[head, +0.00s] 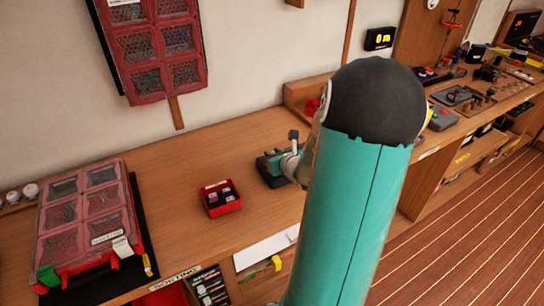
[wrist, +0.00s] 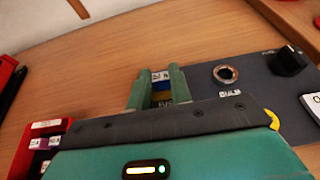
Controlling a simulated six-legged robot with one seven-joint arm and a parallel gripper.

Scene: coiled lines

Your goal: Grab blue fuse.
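A red box (head: 222,211) holding small dark blocks sits left of the device; it also shows in the wrist view (wrist: 44,125). The panel has a round socket (wrist: 227,74) and a black knob (wrist: 288,60). A red organizer case (head: 84,212) lies farther left. Bare wood lies between.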

